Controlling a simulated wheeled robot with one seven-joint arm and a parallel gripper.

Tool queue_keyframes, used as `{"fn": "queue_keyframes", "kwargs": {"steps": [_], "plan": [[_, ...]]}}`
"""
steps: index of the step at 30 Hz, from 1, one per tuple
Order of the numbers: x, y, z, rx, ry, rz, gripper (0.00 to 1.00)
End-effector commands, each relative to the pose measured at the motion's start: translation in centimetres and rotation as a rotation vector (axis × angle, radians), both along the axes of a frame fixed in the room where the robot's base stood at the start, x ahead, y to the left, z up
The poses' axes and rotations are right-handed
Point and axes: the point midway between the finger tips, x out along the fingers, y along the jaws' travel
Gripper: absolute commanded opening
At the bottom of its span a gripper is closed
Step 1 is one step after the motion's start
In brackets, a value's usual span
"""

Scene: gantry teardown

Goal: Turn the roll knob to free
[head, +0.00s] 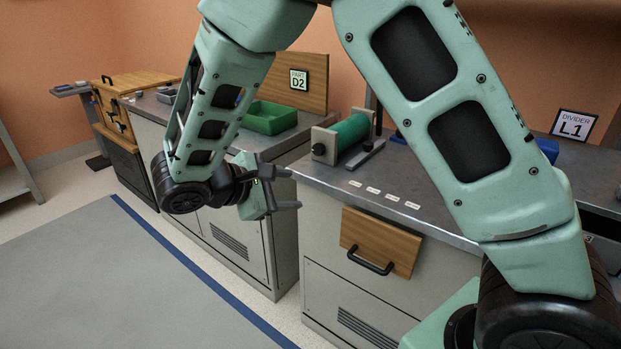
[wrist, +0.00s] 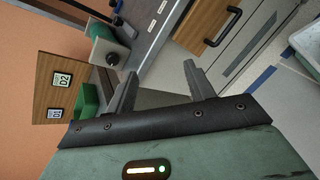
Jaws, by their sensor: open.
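The green roll (head: 350,132) lies in a stand on the grey counter. Its black roll knob (head: 319,149) sits on the light end block (head: 326,142) at the roll's near left end. The knob also shows in the wrist view (wrist: 112,58), beyond one finger and apart from it. My gripper (head: 286,190) is open and empty. It hangs in front of the cabinets, to the left of the knob and lower in the picture. Both fingers show in the wrist view (wrist: 160,72), with nothing between them. The knob's setting is too small to read.
A green bin (head: 268,117) stands on the left counter by the D2 board (head: 298,79). A wooden drawer front (head: 380,242) with a black handle is below the roll's counter (head: 425,190). My arm hides part of the right counter. The floor at the left is clear.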

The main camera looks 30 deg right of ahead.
Motion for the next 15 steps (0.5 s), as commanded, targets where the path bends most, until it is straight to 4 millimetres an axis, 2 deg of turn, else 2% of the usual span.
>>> {"fn": "queue_keyframes", "kwargs": {"steps": [1,3,6,11,15], "plan": [[2.3,-0.3,-2.6,-0.1,-0.032,0.031,0.53],[5.0,-0.6,-3.4,-0.221,-0.085,0.073,0.53],[7.6,-0.6,-3.9,-0.346,-0.151,0.12,0.53],[9.5,-0.5,-3.9,-0.44,-0.207,0.157,0.53],[10.1,-1.7,-3.7,-0.451,-0.213,0.158,0.53]]}}
